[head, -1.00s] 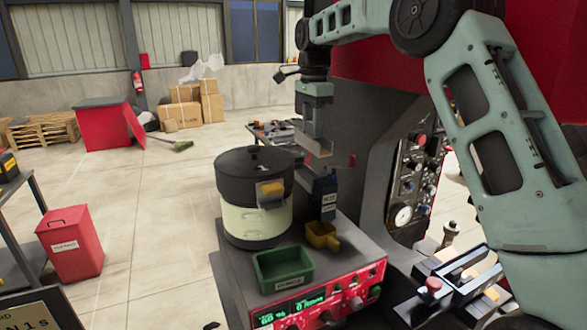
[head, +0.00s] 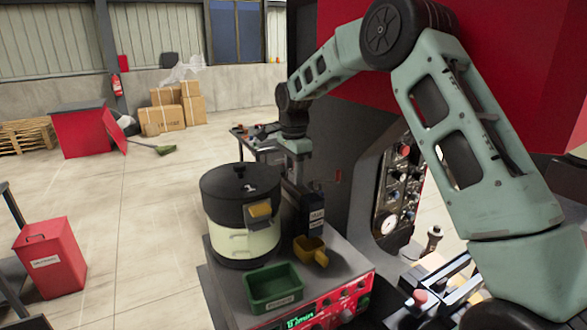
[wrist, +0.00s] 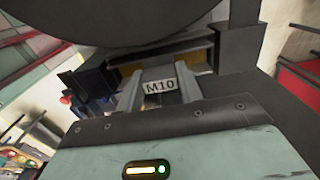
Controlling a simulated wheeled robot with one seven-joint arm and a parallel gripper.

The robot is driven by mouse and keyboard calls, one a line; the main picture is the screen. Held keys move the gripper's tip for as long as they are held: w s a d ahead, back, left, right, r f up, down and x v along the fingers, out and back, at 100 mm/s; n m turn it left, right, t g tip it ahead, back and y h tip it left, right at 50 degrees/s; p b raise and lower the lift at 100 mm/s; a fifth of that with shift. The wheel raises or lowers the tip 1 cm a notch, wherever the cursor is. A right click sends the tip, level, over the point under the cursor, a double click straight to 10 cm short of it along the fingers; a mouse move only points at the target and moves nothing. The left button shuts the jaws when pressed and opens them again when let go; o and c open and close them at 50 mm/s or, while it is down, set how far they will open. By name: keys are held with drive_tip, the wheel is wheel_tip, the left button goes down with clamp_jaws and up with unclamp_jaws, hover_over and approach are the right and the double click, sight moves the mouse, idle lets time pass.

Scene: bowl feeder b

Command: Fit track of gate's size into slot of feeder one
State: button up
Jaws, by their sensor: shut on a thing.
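My gripper (wrist: 157,78) is shut on a track (wrist: 160,86), a piece with a white M10 label between the two pale fingers in the wrist view. Feeder one appears to be the dark-topped, cream drum (head: 240,243) in the head view; its dark round underside or rim fills the top of the wrist view (wrist: 110,22). A dark upright block with a white label (head: 316,219), perhaps the gate, stands right of the drum; its label is too small to read. My gripper is low behind this block, beside the drum. The slot and the track's seating are hidden.
A green bin (head: 274,302) and a yellow scoop (head: 311,251) sit on the red-fronted feeder base (head: 333,311). A tall machine with a dial panel (head: 391,195) stands close to the right. The floor left of the feeder is open, with a red bin (head: 48,262).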

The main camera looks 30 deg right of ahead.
drive_tip(key=o, duration=1.1)
drive_tip(key=shift+f, duration=0.1)
